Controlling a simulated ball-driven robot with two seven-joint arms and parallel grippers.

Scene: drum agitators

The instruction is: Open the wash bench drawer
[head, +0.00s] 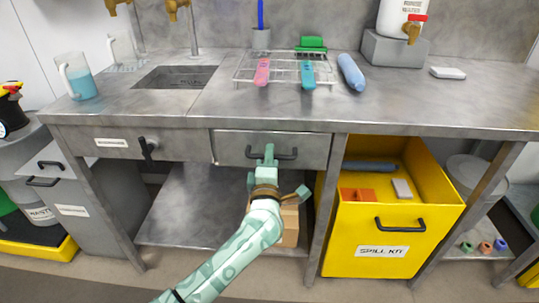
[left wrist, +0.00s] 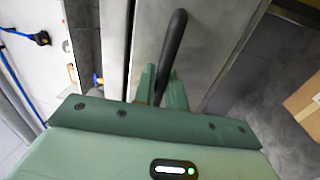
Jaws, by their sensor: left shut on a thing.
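The wash bench drawer (head: 230,147) is a grey metal front under the middle of the bench. It looks shut or nearly flush with the bench frame. Its black bar handle (head: 289,154) runs across the front. My left gripper (head: 268,155) is at the handle, left of its middle, with its fingers shut on the bar. In the left wrist view the handle (left wrist: 174,45) passes down between the two green fingers (left wrist: 157,85), and the drawer front (left wrist: 205,40) lies behind it. My right gripper is not in view.
The bench top (head: 420,98) holds a sink (head: 178,77), a jug (head: 77,77), a wire rack with brushes and a water container. A yellow spill kit bin (head: 345,240) stands right of the drawer. A cardboard box (head: 290,226) sits on the lower shelf (head: 190,215).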

